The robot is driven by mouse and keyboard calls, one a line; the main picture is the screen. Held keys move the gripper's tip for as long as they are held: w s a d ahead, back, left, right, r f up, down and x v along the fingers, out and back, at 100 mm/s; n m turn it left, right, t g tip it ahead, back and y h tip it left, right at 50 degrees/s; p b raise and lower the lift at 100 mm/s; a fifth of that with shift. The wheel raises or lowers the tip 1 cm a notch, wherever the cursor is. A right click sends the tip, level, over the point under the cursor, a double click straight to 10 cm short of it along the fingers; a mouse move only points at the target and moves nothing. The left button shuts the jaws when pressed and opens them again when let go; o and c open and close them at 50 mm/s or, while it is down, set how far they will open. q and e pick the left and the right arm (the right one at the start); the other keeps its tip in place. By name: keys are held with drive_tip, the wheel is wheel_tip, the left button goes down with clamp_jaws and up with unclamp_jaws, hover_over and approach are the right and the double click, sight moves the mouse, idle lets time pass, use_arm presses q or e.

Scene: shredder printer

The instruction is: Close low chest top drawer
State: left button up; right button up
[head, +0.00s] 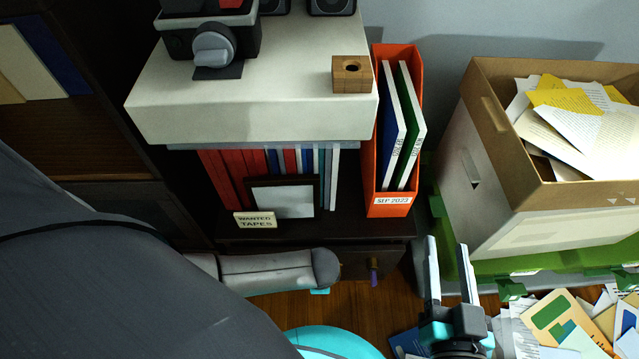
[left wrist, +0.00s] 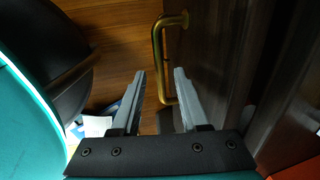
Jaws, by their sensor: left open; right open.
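The low chest (head: 385,228) is dark wood and stands in the middle of the head view under the stacked items. Its front drops away below the top edge and is partly hidden by my left arm, so how far the top drawer is out cannot be told. The left wrist view shows a dark wooden front (left wrist: 215,50) with a brass bar handle (left wrist: 157,45). My left gripper (left wrist: 159,75) is open, and the handle shows between and beyond its fingertips, with no clear contact. My right gripper (head: 450,262) is open and empty, right of the chest.
On the chest are an orange file holder (head: 390,205), a framed picture (head: 283,197) and a "Wanted tapes" sign (head: 255,220). A box of papers (head: 535,200) stands at right on a green base. Loose papers (head: 555,320) litter the floor at lower right.

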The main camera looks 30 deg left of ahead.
idle(0.3)
use_arm(q)
clamp_jaws()
idle(1.3)
